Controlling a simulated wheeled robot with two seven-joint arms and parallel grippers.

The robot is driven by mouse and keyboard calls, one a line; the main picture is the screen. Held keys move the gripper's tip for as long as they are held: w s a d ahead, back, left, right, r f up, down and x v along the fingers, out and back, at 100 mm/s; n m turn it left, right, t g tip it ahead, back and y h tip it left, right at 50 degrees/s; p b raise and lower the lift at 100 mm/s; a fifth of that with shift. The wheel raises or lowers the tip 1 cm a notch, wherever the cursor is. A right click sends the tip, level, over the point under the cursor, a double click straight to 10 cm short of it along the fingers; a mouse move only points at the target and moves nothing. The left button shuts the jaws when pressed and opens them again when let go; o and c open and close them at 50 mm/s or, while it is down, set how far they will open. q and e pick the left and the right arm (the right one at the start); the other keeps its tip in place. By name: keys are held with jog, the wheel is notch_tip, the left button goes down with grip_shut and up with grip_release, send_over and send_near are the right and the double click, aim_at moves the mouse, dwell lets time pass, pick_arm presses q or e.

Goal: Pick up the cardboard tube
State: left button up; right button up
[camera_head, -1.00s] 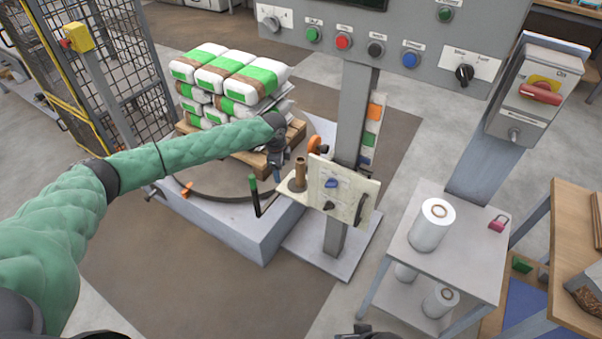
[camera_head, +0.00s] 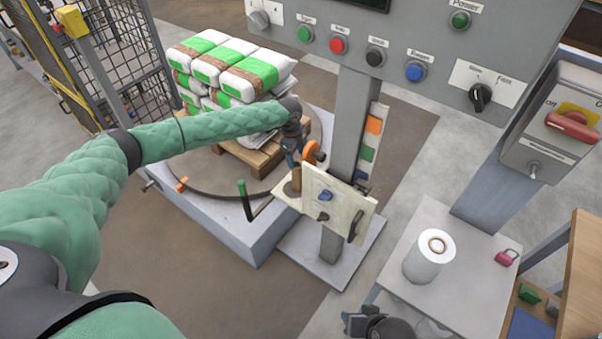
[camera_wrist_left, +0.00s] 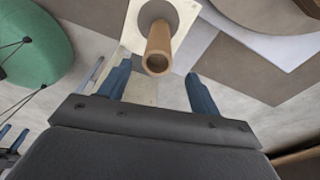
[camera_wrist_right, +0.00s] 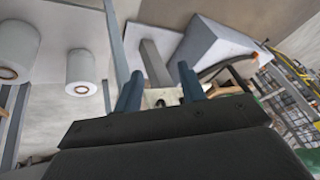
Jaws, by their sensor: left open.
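The brown cardboard tube (camera_head: 296,182) stands on the small pale shelf beside the control post, partly hidden by my left gripper in the head view. In the left wrist view the tube (camera_wrist_left: 158,52) points its open end toward the camera, near the gap between the fingers and ahead of the tips. My left gripper (camera_head: 290,158) is open and empty, just above the tube's top. My right gripper (camera_head: 368,318) shows at the bottom edge of the head view. In the right wrist view its blue fingers (camera_wrist_right: 160,86) stand apart with nothing between them.
The grey post (camera_head: 352,115) and a pale panel (camera_head: 338,205) with knobs stand close beside the tube. A green-handled crank (camera_head: 243,195) is to the left. Stacked bags (camera_head: 230,72) lie on a pallet behind. A white roll (camera_head: 428,258) stands on the table at right.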

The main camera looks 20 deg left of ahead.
aim_at(297, 164)
pick_arm(q)
jog(key=shift+s+f, duration=0.15)
jog(key=shift+f, duration=0.2)
jog(key=f, duration=0.3)
jog(key=f+p, duration=0.1)
jog(key=shift+d+f, duration=0.25)
jog(key=shift+f, duration=0.85)
jog(key=shift+s, duration=0.1)
pick_arm(e)
jog(key=shift+g, duration=0.3)
jog(key=v, duration=0.4)
jog(key=shift+w+a+r, duration=0.15)
jog(key=shift+w, duration=0.1)
pick_arm(q)
jog(key=c, duration=1.3)
jog(key=shift+r, duration=0.15)
